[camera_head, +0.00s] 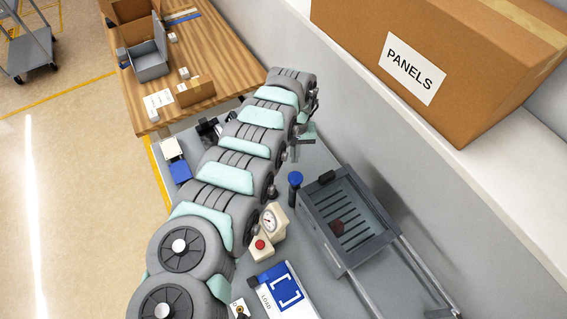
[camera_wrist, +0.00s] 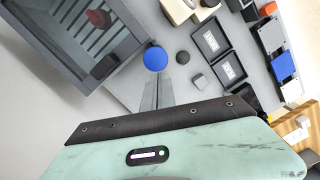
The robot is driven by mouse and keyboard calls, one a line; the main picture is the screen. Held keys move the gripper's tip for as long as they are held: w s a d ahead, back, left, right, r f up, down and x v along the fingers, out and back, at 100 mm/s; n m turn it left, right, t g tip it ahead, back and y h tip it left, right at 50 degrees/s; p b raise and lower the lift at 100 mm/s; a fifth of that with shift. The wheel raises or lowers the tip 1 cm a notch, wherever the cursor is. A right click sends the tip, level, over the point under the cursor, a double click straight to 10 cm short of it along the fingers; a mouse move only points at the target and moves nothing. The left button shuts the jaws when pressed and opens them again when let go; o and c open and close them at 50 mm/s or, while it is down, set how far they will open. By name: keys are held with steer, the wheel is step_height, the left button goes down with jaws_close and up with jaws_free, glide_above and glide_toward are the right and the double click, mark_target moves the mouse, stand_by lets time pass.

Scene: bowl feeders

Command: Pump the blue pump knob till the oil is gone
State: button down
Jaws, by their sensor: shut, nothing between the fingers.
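In the wrist view the round blue top (camera_wrist: 155,59) lies just beyond my fingertips. My gripper (camera_wrist: 157,82) is shut and empty, its fingers pointing toward the knob. In the head view my gripper (camera_head: 297,150) is small, above and behind the knob; I cannot tell whether it touches. A dark red lump (camera_head: 337,227) lies in the tray and also shows in the wrist view (camera_wrist: 97,18). No oil is clearly visible.
A cream gauge (camera_head: 272,220) and a red button box (camera_head: 260,247) stand left of the tray. A blue and white LOAD pad (camera_head: 283,290) lies nearer. Dark small bins (camera_wrist: 211,43) sit right of the knob in the wrist view. A wall ledge bears a PANELS box (camera_head: 440,60).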

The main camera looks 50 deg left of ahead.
mark_target(296, 177)
steer(key=shift+s+d+p, duration=0.15)
steer(key=shift+d+p, duration=0.35)
steer(key=shift+d, duration=0.15)
steer(key=shift+f, duration=0.1)
steer(key=f+b, duration=0.6)
steer(key=shift+s+d+f, duration=0.2)
steer(key=shift+d+f, duration=0.05)
steer(key=shift+f, duration=0.15)
